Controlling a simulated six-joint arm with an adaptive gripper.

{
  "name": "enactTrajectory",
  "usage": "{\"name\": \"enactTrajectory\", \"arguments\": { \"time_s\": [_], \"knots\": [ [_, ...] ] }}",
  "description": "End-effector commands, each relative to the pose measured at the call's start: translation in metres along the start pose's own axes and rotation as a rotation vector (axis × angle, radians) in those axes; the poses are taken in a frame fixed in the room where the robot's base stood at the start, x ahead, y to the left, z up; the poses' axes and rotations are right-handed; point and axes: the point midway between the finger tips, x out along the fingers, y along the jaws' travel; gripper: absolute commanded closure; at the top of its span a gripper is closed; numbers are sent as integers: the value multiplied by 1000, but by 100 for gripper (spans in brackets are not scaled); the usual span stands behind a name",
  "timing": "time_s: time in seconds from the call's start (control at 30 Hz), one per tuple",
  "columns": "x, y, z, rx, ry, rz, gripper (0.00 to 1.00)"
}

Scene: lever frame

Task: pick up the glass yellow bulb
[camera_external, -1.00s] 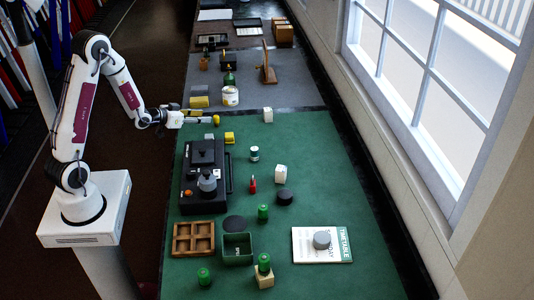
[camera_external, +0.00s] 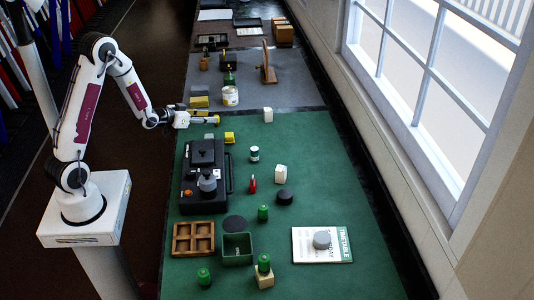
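My gripper (camera_external: 217,118) reaches in from the left, level and low over the far left end of the green mat. Its two fingers lie around the place of the small yellow bulb (camera_external: 218,120), which is mostly hidden by the fingertips. I cannot tell whether the fingers touch the bulb or are shut on it. The bulb seems to be still at the height of the mat.
A yellow block (camera_external: 229,138) sits just nearer than my gripper. A black machine (camera_external: 203,170) stands nearer on the left. A white can (camera_external: 230,96) stands behind on the grey mat.

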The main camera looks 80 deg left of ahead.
Motion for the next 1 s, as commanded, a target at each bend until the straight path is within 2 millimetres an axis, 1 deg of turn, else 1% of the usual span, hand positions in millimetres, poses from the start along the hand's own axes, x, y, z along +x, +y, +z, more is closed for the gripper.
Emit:
{"name": "enactTrajectory", "arguments": {
  "time_s": [0.17,0.4,0.53,0.67,1.0],
  "knots": [
    [13,2,2,0,-1,1,62],
    [36,4,3,1,-1,0,62],
    [46,4,3,0,-1,0,62],
    [49,4,2,0,0,-1,62],
    [49,4,2,0,-1,-1,62]
  ]
}}
